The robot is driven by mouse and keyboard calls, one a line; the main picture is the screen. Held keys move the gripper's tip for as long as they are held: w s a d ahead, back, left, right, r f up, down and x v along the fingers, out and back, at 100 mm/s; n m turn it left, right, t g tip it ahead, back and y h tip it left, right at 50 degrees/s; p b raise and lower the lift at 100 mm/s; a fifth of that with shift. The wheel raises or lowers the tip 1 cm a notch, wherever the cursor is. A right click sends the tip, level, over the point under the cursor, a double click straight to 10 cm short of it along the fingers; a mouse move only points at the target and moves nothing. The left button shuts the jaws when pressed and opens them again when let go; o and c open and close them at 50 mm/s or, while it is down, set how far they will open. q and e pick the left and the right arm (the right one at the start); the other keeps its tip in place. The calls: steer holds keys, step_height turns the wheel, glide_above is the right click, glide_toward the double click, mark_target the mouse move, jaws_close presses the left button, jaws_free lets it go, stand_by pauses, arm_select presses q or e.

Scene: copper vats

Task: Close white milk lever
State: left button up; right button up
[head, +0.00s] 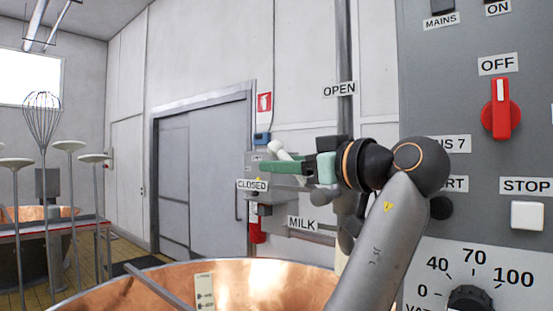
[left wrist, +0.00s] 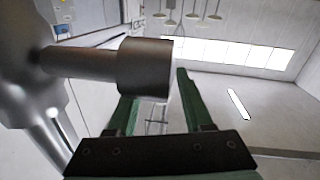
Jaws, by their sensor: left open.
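The white milk lever (head: 279,150) shows as a short pale piece just above my left gripper (head: 268,166) in the head view. The green fingers point left and overlap there, hiding part of the lever and its mount. In the left wrist view my left gripper (left wrist: 155,90) is open. A grey cylinder (left wrist: 145,67) on a thinner rod crosses in front of the fingers; I cannot tell whether it touches them. The sign OPEN (head: 339,90) is above, CLOSED (head: 252,185) lower left, and MILK (head: 302,223) below. My right gripper is not in view.
A copper vat (head: 185,282) stands below. A grey control panel (head: 470,170) with a red switch (head: 501,108) fills the right side. A whisk (head: 42,120) and several tools stand at the left. A grey door (head: 200,175) is behind.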

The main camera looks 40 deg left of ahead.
arm_select(q)
steer(key=shift+x, duration=1.1)
steer(key=shift+d, duration=0.1)
jaws_close()
stand_by(0.6)
